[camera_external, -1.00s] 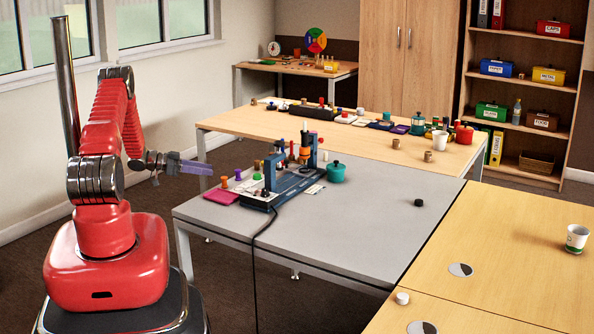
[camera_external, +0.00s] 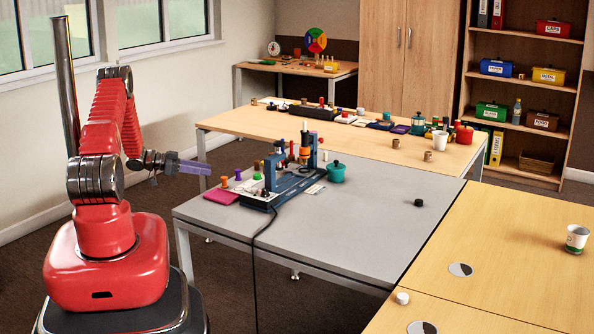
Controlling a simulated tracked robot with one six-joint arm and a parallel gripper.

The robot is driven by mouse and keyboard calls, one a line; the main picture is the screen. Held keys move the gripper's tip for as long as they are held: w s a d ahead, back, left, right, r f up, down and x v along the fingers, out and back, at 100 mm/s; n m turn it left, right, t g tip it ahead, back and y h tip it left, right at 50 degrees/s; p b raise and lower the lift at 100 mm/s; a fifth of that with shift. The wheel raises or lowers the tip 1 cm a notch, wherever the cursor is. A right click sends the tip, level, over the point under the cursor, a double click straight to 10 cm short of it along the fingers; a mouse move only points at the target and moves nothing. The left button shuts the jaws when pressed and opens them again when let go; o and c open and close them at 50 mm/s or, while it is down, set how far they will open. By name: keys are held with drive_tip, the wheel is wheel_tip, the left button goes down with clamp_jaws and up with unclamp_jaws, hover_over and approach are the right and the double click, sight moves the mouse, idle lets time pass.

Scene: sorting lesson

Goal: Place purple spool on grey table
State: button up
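A small purple spool (camera_external: 238,174) stands at the left end of the grey table (camera_external: 345,235), between an orange piece (camera_external: 224,182) and another orange-topped piece (camera_external: 257,168). My gripper (camera_external: 205,168) is to the left of the table's left end, level in the picture with the spool and apart from it. Its long purple-grey fingers point right. They are seen from the side, so I cannot tell whether they are open or hold anything.
A blue rig (camera_external: 290,184) with upright posts and a cable stands by the spool. A magenta mat (camera_external: 222,196), a teal pot (camera_external: 336,172) and a black cap (camera_external: 419,203) are on the grey table. Its front middle is clear. Wooden tables adjoin behind and right.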

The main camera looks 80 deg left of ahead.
drive_tip(key=w+d+r+g+y, duration=0.2)
drive_tip(key=w+r+y, duration=0.3)
drive_tip(key=w+r, duration=1.3)
drive_tip(key=w+d+r+n+g+y, duration=0.1)
drive_tip(key=w+d+r+g, duration=0.15)
drive_tip(key=d+r, duration=0.7)
drive_tip(key=w+d+r+n+g+y, duration=0.1)
drive_tip(key=w+d+r, duration=0.35)
drive_tip(key=d, duration=0.75)
drive_tip(key=s+d+g+h, duration=0.1)
drive_tip(key=s+d+h, duration=0.1)
drive_tip(key=s+d, duration=0.6)
drive_tip(key=s+d+f+m+g+h, duration=0.1)
drive_tip(key=s+d, duration=0.7)
drive_tip(key=d, duration=0.8)
drive_tip(key=s+d+f+m+g+h, duration=0.1)
drive_tip(key=s+d+h, duration=0.3)
drive_tip(key=s+d, duration=0.4)
drive_tip(key=d+g, duration=0.1)
drive_tip(key=d, duration=0.3)
drive_tip(key=shift+s+d+f, duration=0.2)
drive_tip(key=shift+s, duration=0.15)
